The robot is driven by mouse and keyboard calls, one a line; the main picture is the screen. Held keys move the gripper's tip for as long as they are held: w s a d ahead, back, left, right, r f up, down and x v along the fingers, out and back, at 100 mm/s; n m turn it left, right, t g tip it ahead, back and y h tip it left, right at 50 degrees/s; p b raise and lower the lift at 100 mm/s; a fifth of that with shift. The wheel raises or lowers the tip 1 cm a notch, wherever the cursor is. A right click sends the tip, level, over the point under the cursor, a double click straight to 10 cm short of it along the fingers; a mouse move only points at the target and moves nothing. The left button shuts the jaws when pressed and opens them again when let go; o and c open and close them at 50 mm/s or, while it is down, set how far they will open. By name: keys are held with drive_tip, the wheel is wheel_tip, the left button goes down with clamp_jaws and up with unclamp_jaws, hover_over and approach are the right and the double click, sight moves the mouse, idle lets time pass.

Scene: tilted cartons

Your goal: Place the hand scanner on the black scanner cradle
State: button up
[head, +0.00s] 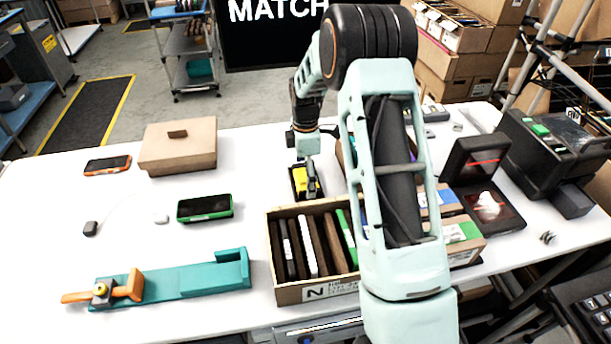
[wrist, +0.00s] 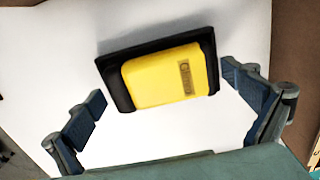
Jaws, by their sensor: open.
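The yellow hand scanner (wrist: 165,77) lies on the black scanner cradle (wrist: 112,84) in the wrist view, its label side up. The cradle's dark rim shows along the scanner's top, left and right sides. In the head view the yellow scanner (head: 300,180) and black cradle (head: 297,195) are on the white table, partly hidden by my gripper (head: 312,184). My gripper (wrist: 168,103) is open, with one finger to each side and no contact with the scanner visible. How far it is above the scanner is unclear.
A carton of upright flat items (head: 318,292) stands just in front of the cradle. A green-edged handheld (head: 204,208), a cardboard box (head: 178,146) and a teal fixture (head: 200,280) lie left. Black machines (head: 545,150) stand right. Bare table lies left of the cradle.

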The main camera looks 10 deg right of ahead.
sight(305, 175)
wheel_tip(305, 175, up, 12)
drive_tip(key=shift+b, duration=0.45)
drive_tip(key=shift+r, duration=0.1)
